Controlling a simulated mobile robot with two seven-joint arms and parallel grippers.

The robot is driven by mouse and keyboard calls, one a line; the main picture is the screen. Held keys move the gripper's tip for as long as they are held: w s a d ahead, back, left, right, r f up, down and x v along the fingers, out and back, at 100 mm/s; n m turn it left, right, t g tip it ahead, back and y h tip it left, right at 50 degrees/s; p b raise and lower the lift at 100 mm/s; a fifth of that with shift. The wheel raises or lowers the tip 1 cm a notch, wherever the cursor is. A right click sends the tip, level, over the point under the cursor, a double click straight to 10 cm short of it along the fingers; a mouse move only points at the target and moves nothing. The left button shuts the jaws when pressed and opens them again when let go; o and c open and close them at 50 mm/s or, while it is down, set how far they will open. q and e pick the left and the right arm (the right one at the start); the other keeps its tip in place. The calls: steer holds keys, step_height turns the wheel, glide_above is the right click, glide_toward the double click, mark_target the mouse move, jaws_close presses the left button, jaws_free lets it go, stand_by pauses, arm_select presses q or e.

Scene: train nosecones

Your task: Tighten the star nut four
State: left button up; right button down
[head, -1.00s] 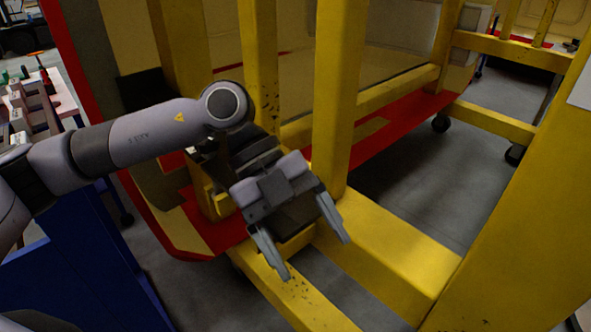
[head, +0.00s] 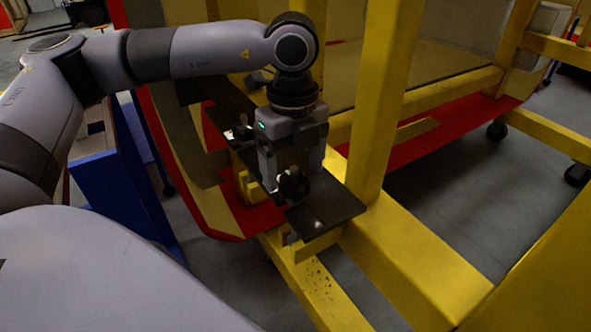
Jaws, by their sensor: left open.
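A black star nut (head: 293,184) sits on a dark flat plate (head: 335,203) that rests across the yellow frame. My left gripper (head: 288,178) points down at this nut, and its open fingers appear to be on either side of it. I cannot tell whether the fingers touch it. A second black star nut (head: 240,133) is farther back along the plate, to the left of the gripper. No number shows on either nut, so I cannot tell which is four. My right gripper is out of view.
Yellow frame posts (head: 385,90) stand close to the right of the left gripper. A red and yellow nosecone (head: 215,210) lies behind and below the plate. Grey floor shows at the right.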

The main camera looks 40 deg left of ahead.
arm_select(q)
steer(key=shift+f, duration=1)
steer(key=c, duration=1.1)
steer(key=shift+o, duration=0.2)
